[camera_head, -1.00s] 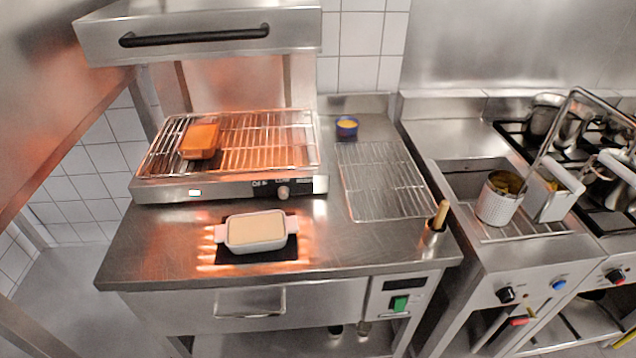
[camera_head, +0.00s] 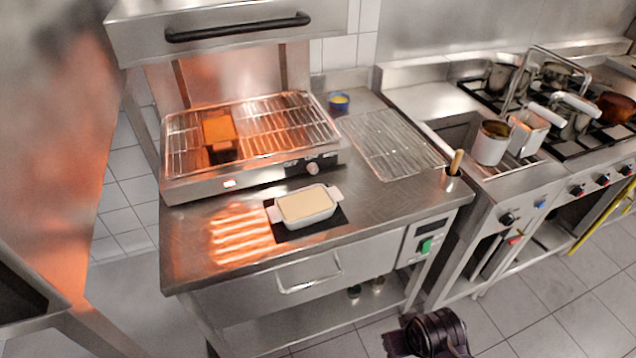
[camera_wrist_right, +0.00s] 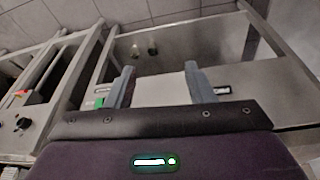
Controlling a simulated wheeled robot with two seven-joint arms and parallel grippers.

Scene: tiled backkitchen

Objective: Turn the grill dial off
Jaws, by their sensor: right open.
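The grill (camera_head: 190,186) stands on the steel counter, its wire rack glowing orange. Its dial (camera_head: 313,169) is a small pale round knob at the right end of the front panel. A brown-orange dish (camera_head: 219,132) sits on the rack. My right arm shows at the bottom of the head view, below and in front of the counter, well apart from the dial. In the right wrist view, my right gripper (camera_wrist_right: 160,85) is open and empty, its two fingers spread before the counter's lower front. The dial does not show there. My left gripper is not in view.
A white dish (camera_head: 306,207) rests on a black mat in front of the grill. A fryer and stove stand at the right.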

